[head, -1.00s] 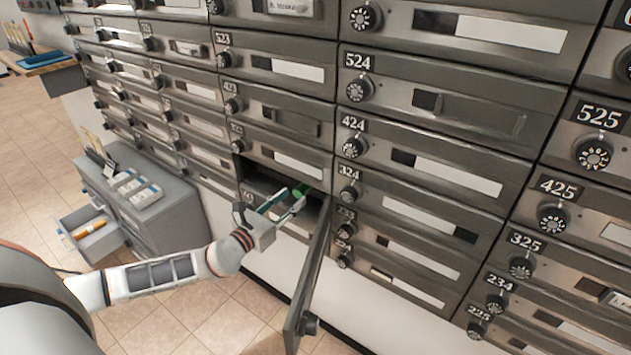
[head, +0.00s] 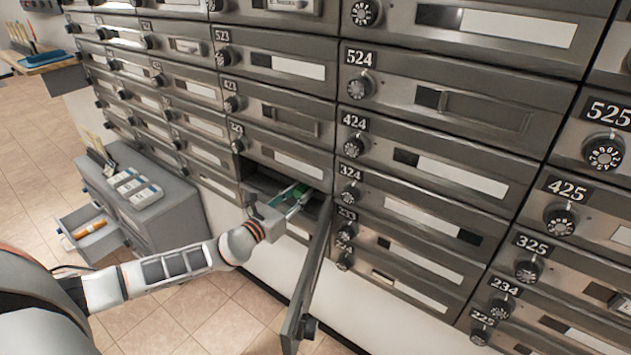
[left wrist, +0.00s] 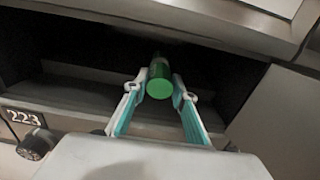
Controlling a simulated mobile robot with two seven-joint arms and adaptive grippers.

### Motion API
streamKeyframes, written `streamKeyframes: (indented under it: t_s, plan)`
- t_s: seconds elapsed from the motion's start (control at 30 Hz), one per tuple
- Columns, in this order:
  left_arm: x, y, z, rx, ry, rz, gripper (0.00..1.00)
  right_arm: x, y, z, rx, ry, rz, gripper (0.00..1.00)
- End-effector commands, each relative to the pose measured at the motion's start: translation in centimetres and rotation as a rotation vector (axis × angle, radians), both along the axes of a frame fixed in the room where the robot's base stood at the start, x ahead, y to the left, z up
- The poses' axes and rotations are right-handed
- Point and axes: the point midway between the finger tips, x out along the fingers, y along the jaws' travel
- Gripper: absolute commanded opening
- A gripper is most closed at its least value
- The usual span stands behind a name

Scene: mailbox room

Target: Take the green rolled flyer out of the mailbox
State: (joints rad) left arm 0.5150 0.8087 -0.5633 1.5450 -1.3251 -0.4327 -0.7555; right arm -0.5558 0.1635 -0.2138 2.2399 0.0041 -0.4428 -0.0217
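The green rolled flyer (left wrist: 160,80) lies in the dark open mailbox (left wrist: 85,85), its round end facing out in the left wrist view. In the head view the mailbox (head: 262,181) is the low one with its door (head: 313,285) swung out, and the flyer is mostly hidden by my fingers. My left gripper (head: 298,192) reaches into the opening. In the left wrist view its two teal-padded fingers (left wrist: 162,92) are apart, with the tips on either side of the flyer's near end. Firm contact is not clear. My right gripper is not in view.
The open door stands just right of my left forearm. Closed mailboxes with dials surround the opening. A grey cabinet (head: 152,228) with an open drawer (head: 90,240) stands at the left. Tiled floor (head: 165,325) below is clear.

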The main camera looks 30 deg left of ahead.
Motion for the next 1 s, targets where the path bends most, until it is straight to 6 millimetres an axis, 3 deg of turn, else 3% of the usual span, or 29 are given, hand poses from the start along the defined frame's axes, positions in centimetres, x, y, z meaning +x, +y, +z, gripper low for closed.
streamKeyframes:
  t_s: [0.7, 1.0]
  plan:
    - [-0.1, 0.0, 0.7, 0.000, -0.001, 0.000, 0.05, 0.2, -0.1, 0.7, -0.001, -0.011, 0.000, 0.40]
    - [-3.3, 0.3, 0.7, 0.000, 0.001, -0.001, 0.05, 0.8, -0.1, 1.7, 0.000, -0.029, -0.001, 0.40]
